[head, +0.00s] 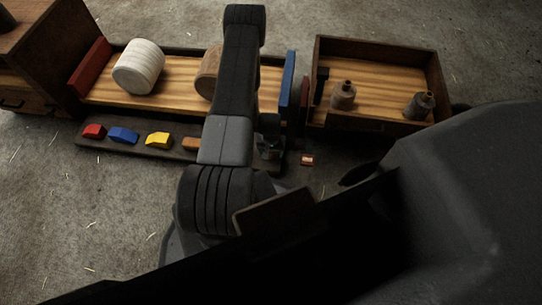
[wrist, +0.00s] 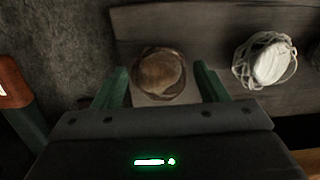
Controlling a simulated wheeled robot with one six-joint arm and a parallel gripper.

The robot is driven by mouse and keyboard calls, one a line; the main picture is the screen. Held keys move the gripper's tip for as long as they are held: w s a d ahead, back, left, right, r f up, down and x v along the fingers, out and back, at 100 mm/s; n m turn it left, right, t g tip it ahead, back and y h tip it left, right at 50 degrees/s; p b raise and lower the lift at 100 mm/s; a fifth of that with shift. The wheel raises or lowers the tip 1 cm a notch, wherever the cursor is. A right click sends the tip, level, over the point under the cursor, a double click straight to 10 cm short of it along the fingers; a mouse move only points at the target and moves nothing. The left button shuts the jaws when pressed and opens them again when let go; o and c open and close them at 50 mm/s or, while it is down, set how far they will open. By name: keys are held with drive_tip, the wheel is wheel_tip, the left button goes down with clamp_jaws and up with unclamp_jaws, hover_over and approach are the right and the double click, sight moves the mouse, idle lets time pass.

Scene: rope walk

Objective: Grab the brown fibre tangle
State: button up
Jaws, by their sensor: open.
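The brown fibre tangle (wrist: 160,74) shows in the wrist view as a round brown lump with loose strands around its edge. It rests on a small pale square on a dark board (wrist: 205,22). My gripper (wrist: 161,88) is open, with one green finger to the left of the tangle and one to the right. The fingers look clear of it; how far above it they are I cannot tell. In the head view my arm covers much of this spot and I cannot make out the tangle.
A white stringy tangle (wrist: 268,60) lies right of the brown one. In the head view, coloured blocks, including a yellow one (head: 158,140), sit along a dark strip. Behind are a white spool (head: 138,67) and a wooden tray (head: 374,52) with two small bottles.

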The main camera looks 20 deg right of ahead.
drive_tip(key=shift+f, duration=0.7)
drive_tip(key=c, duration=1.1)
drive_tip(key=shift+o, duration=0.2)
drive_tip(key=shift+r, duration=0.1)
